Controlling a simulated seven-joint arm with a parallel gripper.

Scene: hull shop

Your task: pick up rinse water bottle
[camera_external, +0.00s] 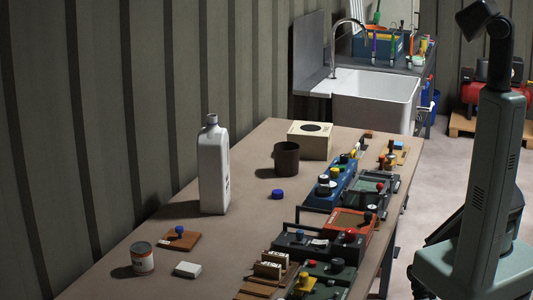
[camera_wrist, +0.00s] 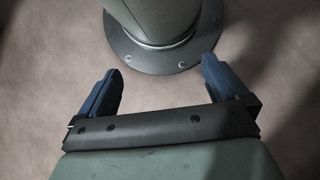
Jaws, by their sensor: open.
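A tall white bottle with a grey cap (camera_external: 213,170) stands upright on the brown table, left of the middle in the external view. It has dark print down one side and is likely the rinse water bottle. My gripper (camera_wrist: 160,85) shows in the wrist view with its two blue fingers wide apart and nothing between them. It points down at bare floor and the round flange of my own base. In the external view my gripper cannot be made out, and my arm stands at the far right, well away from the bottle. The bottle is not in the wrist view.
On the table (camera_external: 150,245) are a dark brown cup (camera_external: 286,159), a cream box (camera_external: 310,140), a blue cap (camera_external: 278,194), a small can (camera_external: 142,258) and a white block (camera_external: 187,270). Several coloured devices (camera_external: 330,185) crowd the right edge. A sink (camera_external: 375,98) stands behind.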

